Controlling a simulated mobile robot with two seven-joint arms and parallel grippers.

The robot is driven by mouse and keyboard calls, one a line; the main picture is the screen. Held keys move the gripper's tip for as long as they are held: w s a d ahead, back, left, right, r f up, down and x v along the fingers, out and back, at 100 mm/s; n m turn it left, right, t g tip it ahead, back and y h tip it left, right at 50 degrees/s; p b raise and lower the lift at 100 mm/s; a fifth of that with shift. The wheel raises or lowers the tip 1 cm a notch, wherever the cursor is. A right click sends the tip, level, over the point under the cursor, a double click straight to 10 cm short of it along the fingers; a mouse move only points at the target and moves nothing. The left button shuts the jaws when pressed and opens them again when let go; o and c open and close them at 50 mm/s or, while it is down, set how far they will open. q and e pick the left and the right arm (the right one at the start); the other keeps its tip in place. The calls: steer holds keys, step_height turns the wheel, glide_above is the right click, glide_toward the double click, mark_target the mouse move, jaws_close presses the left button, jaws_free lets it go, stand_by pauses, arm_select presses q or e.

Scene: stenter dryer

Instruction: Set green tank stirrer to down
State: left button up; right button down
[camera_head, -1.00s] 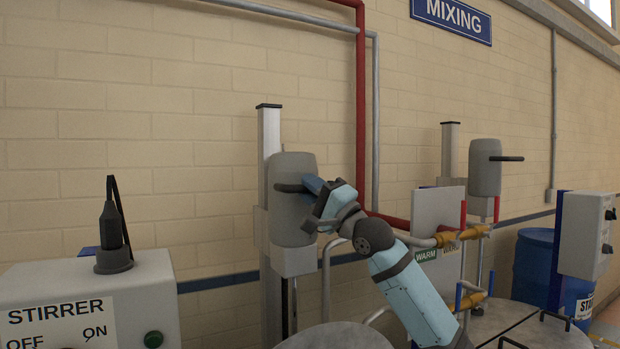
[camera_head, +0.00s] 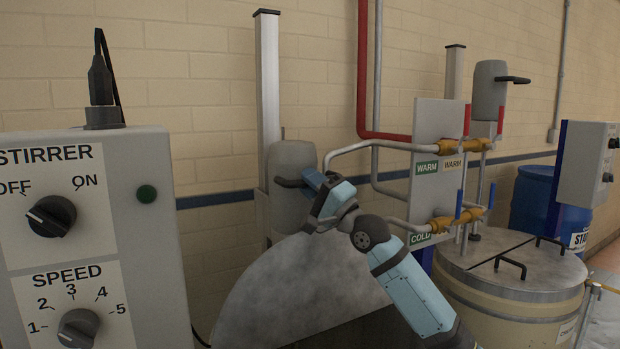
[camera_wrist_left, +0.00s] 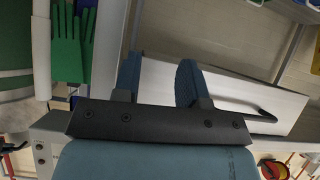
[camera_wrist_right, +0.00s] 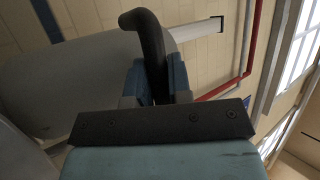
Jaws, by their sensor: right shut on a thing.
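The near stirrer (camera_head: 291,205) is a grey motor block low on an upright metal rail (camera_head: 268,80). Its black handle (camera_head: 289,183) sticks out at the side. My right gripper (camera_head: 318,184) is shut on this handle. In the right wrist view the handle (camera_wrist_right: 148,45) runs between the fingers, with the grey block (camera_wrist_right: 70,80) beside it. The stirrer's lower end is hidden behind a raised grey half lid (camera_head: 300,280). No green marking shows on this tank. My left gripper (camera_wrist_left: 160,82) shows only in its wrist view, open and empty.
A control box (camera_head: 155,235) with stirrer and speed knobs stands at the left. A valve panel (camera_head: 430,180) with pipes is right of my arm. A second stirrer (camera_head: 489,95) stands high above a closed tank (camera_head: 510,280). Green gloves (camera_wrist_left: 70,45) hang near my left gripper.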

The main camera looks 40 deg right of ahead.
arm_select(q)
steer(key=shift+d, duration=0.1)
steer(key=shift+f, duration=0.1)
arm_select(e)
steer(key=c, duration=1.1)
jaws_free()
steer(key=shift+o, duration=0.2)
steer(key=shift+s+f, duration=0.15)
arm_select(q)
step_height(320, 180, down, 2)
steer(key=b, duration=0.3)
steer(key=shift+w+b, duration=0.1)
steer(key=shift+b, duration=0.3)
arm_select(e)
steer(key=v, duration=1.3)
steer(key=shift+s, duration=0.15)
steer(key=shift+d, duration=0.15)
